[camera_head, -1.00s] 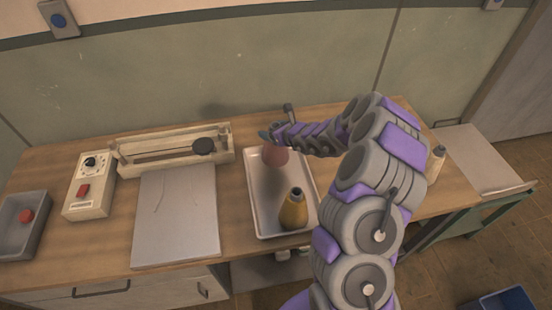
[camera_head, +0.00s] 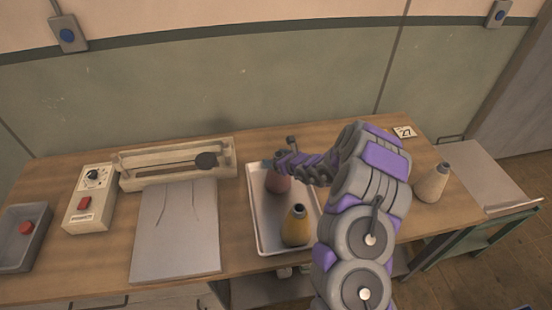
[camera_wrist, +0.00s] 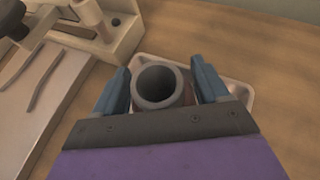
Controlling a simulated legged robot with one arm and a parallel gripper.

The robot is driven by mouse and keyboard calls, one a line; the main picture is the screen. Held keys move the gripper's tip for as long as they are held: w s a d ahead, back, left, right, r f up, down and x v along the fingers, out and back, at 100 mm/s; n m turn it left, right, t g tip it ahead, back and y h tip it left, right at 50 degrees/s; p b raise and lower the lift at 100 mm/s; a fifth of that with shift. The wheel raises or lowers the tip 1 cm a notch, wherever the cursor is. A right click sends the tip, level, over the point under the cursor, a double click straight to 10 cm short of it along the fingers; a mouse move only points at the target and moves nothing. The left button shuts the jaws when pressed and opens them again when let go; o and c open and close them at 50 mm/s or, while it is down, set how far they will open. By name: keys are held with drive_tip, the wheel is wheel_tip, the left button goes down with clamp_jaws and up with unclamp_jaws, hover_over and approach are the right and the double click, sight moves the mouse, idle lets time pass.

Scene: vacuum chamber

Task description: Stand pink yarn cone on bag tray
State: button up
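The pink yarn cone (camera_head: 279,183) is upright over the back part of the metal tray (camera_head: 257,226), small end up. I cannot tell if its base touches the tray. My gripper (camera_head: 275,163) is at the cone's upper part. In the wrist view the two blue fingers (camera_wrist: 161,84) stand on either side of the cone, close against its body, and the dark hollow tip of the pink cone (camera_wrist: 158,84) shows between them. The tray's corner also shows in the wrist view (camera_wrist: 240,90).
A yellow cone (camera_head: 297,229) stands in the tray's front part. A pale cone (camera_head: 431,184) stands at the right of the bench. Left of the tray are a flat grey plate (camera_head: 176,235), a sealer-like device (camera_head: 150,165), a switch box (camera_head: 90,200) and a grey bin (camera_head: 22,240).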

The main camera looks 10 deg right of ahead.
drive_tip(key=o, duration=0.5)
drive_tip(key=shift+c, duration=0.2)
